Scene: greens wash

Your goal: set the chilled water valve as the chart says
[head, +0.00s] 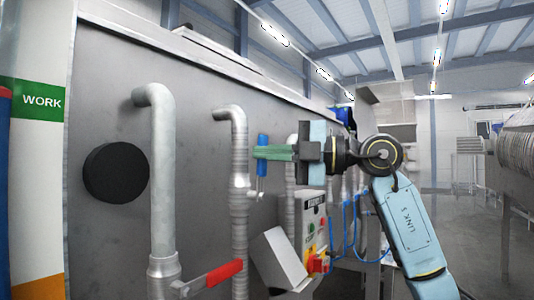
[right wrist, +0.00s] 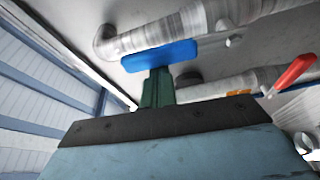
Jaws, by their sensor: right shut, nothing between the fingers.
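A valve with a blue handle (head: 262,139) is by the second upright pipe (head: 239,225) on the grey panel. The handle stands upright, about parallel to the pipe. My right gripper (head: 258,153) is shut and empty, its green fingers crossing in front of the handle's middle. In the right wrist view the blue handle (right wrist: 160,55) lies just past the shut fingertips (right wrist: 158,72); I cannot tell whether they touch. A second valve with a red handle (head: 222,273) is low on the first pipe (head: 162,180). I see no readable chart. My left gripper is out of view.
A black round knob or cap (head: 115,172) juts from the panel at left. A tilted grey box (head: 278,260) and a control box (head: 313,225) with coloured buttons and a red-yellow switch stand below my right gripper. The aisle floor (head: 455,240) at right is open.

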